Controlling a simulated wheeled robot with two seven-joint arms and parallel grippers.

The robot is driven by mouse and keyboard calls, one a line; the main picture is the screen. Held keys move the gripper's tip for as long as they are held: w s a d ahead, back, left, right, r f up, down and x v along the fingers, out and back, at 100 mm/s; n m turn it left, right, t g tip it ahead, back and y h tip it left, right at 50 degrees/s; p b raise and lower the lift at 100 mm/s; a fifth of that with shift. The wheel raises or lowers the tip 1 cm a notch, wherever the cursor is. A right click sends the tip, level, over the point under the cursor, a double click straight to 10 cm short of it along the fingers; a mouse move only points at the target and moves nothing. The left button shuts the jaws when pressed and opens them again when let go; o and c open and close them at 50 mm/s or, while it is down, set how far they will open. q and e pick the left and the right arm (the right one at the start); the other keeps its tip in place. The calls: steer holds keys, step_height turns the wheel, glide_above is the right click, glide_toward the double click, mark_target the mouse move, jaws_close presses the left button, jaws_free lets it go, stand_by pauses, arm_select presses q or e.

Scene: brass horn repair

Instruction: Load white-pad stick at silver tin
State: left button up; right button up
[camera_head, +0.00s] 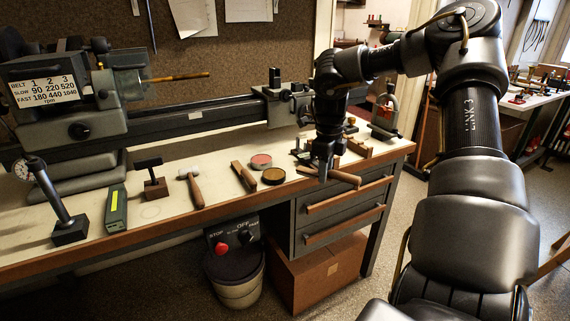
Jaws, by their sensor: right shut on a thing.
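My right gripper (323,176) is above the right part of the bench, near its front edge. It is shut on a wooden stick (345,177) that lies roughly level across the fingers. I cannot make out a white pad on this stick. A round tin with a pale silver rim and pink filling (261,161) stands on the bench to the left of the gripper, apart from it. A brass-coloured tin with dark amber filling (273,176) stands just in front of it. My left gripper is not in view.
Left of the tins lie a wooden-handled tool (244,176), a mallet with a whitish head (194,187), a small dark stand (154,184) and a green-black block (116,208). A lathe (190,124) runs along the back. Wooden blocks (358,148) sit behind the gripper.

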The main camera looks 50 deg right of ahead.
steer(key=s+d+f, duration=0.4)
steer(key=s+f, duration=0.1)
steer(key=s, duration=0.3)
steer(key=s+a+f+n, duration=0.3)
steer(key=s+f, duration=0.4)
steer(key=f, duration=0.3)
steer(key=s+a+f+n, duration=0.1)
steer(key=a+f+n, duration=0.1)
steer(key=a+f, duration=0.45)
steer(key=a+f+n, duration=0.3)
steer(key=a+f, duration=0.1)
steer(key=a, duration=0.6)
steer(key=w+a+r+n, duration=0.1)
steer(key=w+a+n, duration=0.3)
steer(key=a, duration=0.3)
steer(key=w+a+r+n, duration=0.2)
steer(key=w+a+n, duration=0.15)
steer(key=a, duration=0.25)
steer(key=w+a+r+n, duration=0.2)
steer(key=w+r+n, duration=0.2)
steer(key=w+r, duration=0.2)
steer(key=w+a+r+n, duration=0.3)
steer(key=w+r, duration=0.2)
steer(key=r, duration=0.6)
steer(key=shift+w+a+r+n, duration=0.15)
steer(key=shift+w+a+n, duration=0.2)
